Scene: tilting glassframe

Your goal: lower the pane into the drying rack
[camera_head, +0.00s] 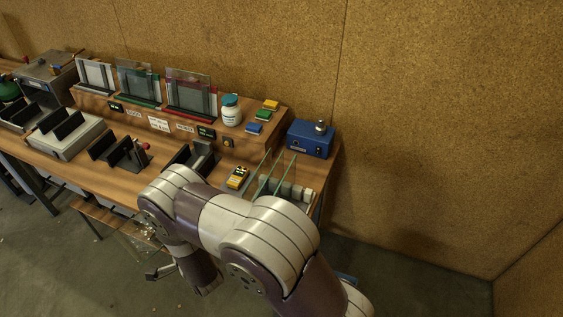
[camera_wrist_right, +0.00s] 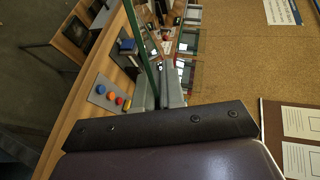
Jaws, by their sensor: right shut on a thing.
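In the right wrist view my right gripper (camera_wrist_right: 160,92) is shut on a clear pane (camera_wrist_right: 140,42), seen nearly edge-on as a long green strip running away from the fingers. In the head view my right arm reaches in from the bottom right and hides part of the bench; its grip on the pane is not clear there. A faint clear sheet (camera_head: 138,236) shows in front of the bench. A rack (camera_head: 306,195) with pale blocks and upright green-edged glass stands at the bench's right end, partly behind my arm. I cannot tell for sure that it is the drying rack. My left gripper is not in view.
The wooden bench (camera_head: 62,164) carries several dark slotted holders. Sample panes (camera_head: 189,90) stand on a raised shelf with a white jar (camera_head: 231,110). A blue box (camera_head: 311,139) stands at the back right. Floor is open on the right.

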